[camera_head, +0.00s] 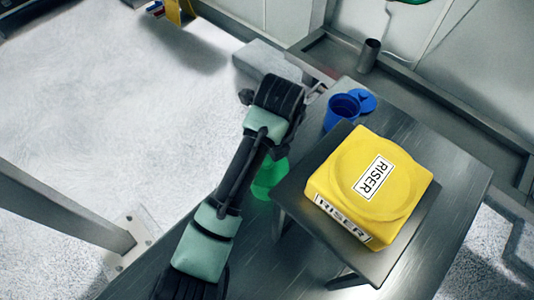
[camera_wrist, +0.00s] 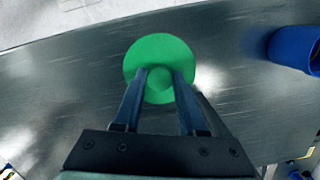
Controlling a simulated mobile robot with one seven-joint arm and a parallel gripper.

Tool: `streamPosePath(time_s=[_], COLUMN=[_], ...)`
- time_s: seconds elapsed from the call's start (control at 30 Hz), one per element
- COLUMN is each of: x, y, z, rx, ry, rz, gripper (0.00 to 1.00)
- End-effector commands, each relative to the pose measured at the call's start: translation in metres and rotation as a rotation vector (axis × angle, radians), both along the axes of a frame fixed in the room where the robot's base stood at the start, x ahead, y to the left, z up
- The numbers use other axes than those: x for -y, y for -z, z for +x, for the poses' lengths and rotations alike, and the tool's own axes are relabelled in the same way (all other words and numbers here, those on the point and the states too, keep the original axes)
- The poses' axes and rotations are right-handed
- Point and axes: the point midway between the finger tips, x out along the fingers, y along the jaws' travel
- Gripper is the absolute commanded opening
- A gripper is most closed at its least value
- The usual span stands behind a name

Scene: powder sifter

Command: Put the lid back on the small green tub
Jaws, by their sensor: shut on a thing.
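The round green lid (camera_wrist: 160,52) shows in the wrist view, with a small knob in its middle. My gripper (camera_wrist: 158,84) is shut on this knob, one dark finger on each side. I cannot tell how high the lid is above the grey metal table. In the head view the green tub (camera_head: 268,180) stands on the table beside the riser stand, partly hidden by my arm. Its opening cannot be made out.
A blue tub (camera_head: 341,112) with a blue lid (camera_head: 364,99) beside it is on the table's far part; the tub also shows in the wrist view (camera_wrist: 292,48). A yellow RISER block (camera_head: 345,170) sits on a raised metal stand (camera_head: 307,160). A grey cylinder (camera_head: 369,55) stands behind.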

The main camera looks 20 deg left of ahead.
Motion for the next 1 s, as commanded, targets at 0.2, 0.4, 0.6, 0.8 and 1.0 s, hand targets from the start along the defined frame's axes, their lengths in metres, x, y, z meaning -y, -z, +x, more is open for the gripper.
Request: streamPosePath(time_s=[0.2, 0.4, 0.6, 0.8, 1.0], x=[0.0, 0.0, 0.0, 0.0001, 0.0001], y=[0.0001, 0.0001, 0.0001, 0.0002, 0.0002], z=[0.0, 0.0, 0.0, 0.0, 0.0], rx=[0.0, 0.0, 0.0, -0.001, -0.001], ry=[0.0, 0.0, 0.0, 0.0, 0.0], rz=[0.0, 0.0, 0.0, -0.001, -0.001], gripper=[0.0, 0.66, 0.75, 0.99, 1.0])
